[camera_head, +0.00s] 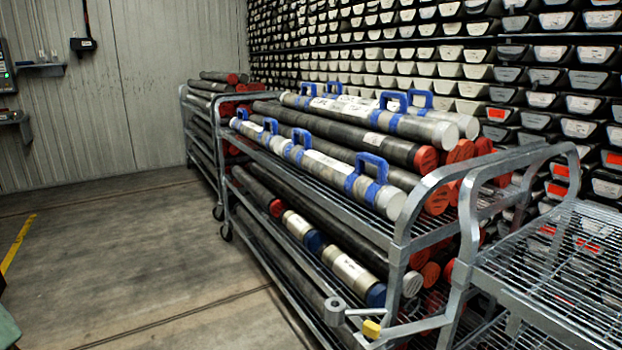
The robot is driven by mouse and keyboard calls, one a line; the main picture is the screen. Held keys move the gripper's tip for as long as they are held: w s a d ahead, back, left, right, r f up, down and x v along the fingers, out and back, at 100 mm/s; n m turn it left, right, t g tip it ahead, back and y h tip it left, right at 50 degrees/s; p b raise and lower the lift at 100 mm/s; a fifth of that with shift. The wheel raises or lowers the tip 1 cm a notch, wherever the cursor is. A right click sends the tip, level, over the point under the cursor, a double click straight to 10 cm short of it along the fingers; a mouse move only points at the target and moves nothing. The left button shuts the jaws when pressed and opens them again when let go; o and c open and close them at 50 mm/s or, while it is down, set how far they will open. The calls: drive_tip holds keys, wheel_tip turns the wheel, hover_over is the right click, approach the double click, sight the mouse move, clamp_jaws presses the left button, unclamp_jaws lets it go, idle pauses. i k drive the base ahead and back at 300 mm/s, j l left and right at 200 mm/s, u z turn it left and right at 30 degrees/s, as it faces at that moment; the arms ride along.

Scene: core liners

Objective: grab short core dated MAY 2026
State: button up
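Two short pale cores lie end to end on the lower shelf of the metal cart (405,232). The farther short core (298,225) lies between a red cap and a blue cap (313,243). The nearer short core (347,270) has a blue cap (376,295) at its near end. Dark marks show on them, but no date is readable. Long silver cores with blue handles (370,165) and dark cores with red caps (426,158) lie on the top shelf. My gripper is not in view.
A second cart (590,225) with wire shelves stands at the right, its top empty. Another loaded cart (185,100) stands behind. Stacked core boxes (480,55) cover the right wall. The floor (130,270) left of the carts is clear. A yellow-ended bar (371,328) sticks out low in front.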

sight(312, 238)
drive_tip(key=i+l, duration=0.1)
drive_tip(key=i, duration=0.35)
drive_tip(key=i+l+u, duration=0.15)
drive_tip(key=i, duration=0.35)
drive_tip(key=i+l, duration=0.1)
drive_tip(key=i, duration=0.35)
drive_tip(key=i+j+z, duration=0.15)
drive_tip(key=j, duration=0.2)
drive_tip(key=i+j+z, duration=0.15)
drive_tip(key=j, duration=0.25)
drive_tip(key=i+j+z, duration=0.2)
drive_tip(key=j, duration=0.2)
drive_tip(key=i+j+z, duration=0.15)
drive_tip(key=j, duration=0.3)
drive_tip(key=i+j+z, duration=0.15)
drive_tip(key=j, duration=0.3)
drive_tip(key=i+j+z, duration=0.15)
drive_tip(key=j, duration=0.3)
drive_tip(key=k+l, duration=0.25)
drive_tip(key=l, duration=0.2)
drive_tip(key=k+l+u, duration=0.1)
drive_tip(key=l, duration=0.3)
drive_tip(key=k+l+u, duration=0.1)
drive_tip(key=k+l, duration=0.25)
